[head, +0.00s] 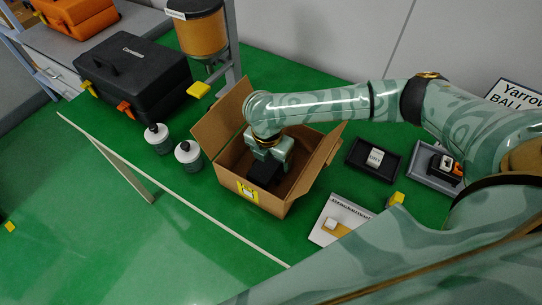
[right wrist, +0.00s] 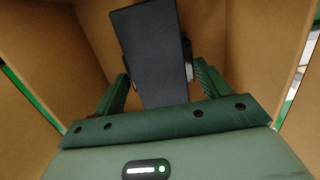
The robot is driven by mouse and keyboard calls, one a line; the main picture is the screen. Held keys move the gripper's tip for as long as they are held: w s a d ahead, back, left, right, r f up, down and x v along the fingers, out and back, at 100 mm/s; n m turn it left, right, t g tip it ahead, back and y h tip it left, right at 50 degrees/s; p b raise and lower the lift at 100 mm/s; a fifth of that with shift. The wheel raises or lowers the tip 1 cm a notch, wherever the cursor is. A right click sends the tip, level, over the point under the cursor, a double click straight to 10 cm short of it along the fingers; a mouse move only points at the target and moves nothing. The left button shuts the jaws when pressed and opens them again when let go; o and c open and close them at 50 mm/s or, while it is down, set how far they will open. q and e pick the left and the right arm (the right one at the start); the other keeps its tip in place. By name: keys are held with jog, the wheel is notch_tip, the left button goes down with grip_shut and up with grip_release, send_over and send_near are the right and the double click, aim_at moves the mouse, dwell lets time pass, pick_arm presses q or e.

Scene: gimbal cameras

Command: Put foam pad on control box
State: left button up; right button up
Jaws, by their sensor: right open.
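An open cardboard box (head: 273,203) stands on the green table in the head view. My right gripper (head: 268,164) reaches down into it, fingers open. In the right wrist view, a dark flat slab (right wrist: 152,45), which looks like the foam pad, lies between the spread fingers (right wrist: 162,75), with gaps at both sides. The slab also shows dark inside the box in the head view (head: 263,173). A dark and grey thing (right wrist: 187,52) shows at the slab's right edge, mostly hidden; I cannot tell whether it is the control box. My left gripper is not in view.
Raised flaps and walls surround my right gripper. A black tray (head: 372,160), a grey tray (head: 428,176) and a white labelled board (head: 342,216) lie to the right. A black case (head: 132,73) stands at the back left.

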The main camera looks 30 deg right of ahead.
aim_at(268, 162)
notch_tip(268, 162, up, 12)
jog(key=a+p, duration=0.1)
jog(key=p, duration=0.4)
jog(key=shift+s+a, duration=0.15)
jog(key=shift+s, duration=0.2)
